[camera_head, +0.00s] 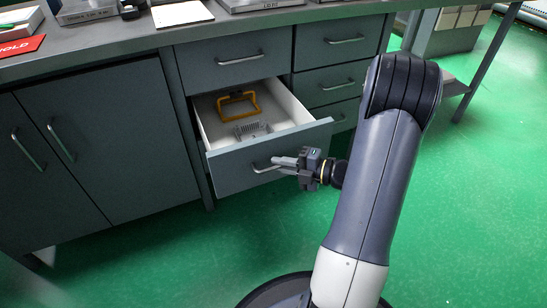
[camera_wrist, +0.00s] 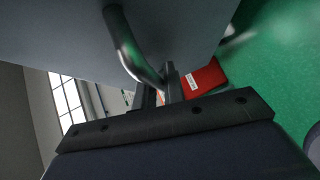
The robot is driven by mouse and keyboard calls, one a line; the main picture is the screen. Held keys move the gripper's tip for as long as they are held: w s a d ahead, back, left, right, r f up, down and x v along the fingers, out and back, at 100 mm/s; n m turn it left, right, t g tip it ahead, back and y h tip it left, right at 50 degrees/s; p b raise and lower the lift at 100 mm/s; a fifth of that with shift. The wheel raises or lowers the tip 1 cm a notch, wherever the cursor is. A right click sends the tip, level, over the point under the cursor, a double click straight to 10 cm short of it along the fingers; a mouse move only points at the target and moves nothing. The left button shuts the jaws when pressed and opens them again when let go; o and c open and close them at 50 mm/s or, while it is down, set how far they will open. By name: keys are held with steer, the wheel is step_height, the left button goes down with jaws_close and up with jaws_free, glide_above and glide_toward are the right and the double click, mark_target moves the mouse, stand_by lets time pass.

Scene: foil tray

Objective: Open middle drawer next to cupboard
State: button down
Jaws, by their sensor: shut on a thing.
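The drawer (camera_head: 262,173) beside the grey cupboard (camera_head: 88,152) is pulled well out, below a shut top drawer (camera_head: 234,60). Its white inside shows a yellow frame-like object and a small grey slotted piece. My gripper (camera_head: 279,162) is at the drawer's front and shut on its metal bar handle (camera_head: 258,169). In the wrist view the handle (camera_wrist: 128,48) runs down to the fingers of my gripper (camera_wrist: 160,92), against the grey drawer front (camera_wrist: 60,30). The part of the handle between the fingers is partly hidden.
A column of shut drawers (camera_head: 337,41) stands to the right, partly behind my arm. The worktop (camera_head: 135,36) above holds trays and a red card (camera_head: 20,46). Green floor (camera_head: 470,200) is clear in front and right.

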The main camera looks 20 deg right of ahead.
steer(key=shift+s, duration=1.85)
steer(key=c, duration=1.8)
jaws_free()
steer(key=shift+o, duration=0.2)
steer(key=shift+d, duration=0.1)
steer(key=p+v, duration=0.3)
steer(key=v, duration=0.7)
steer(key=shift+s+d, duration=0.2)
steer(key=shift+s, duration=0.1)
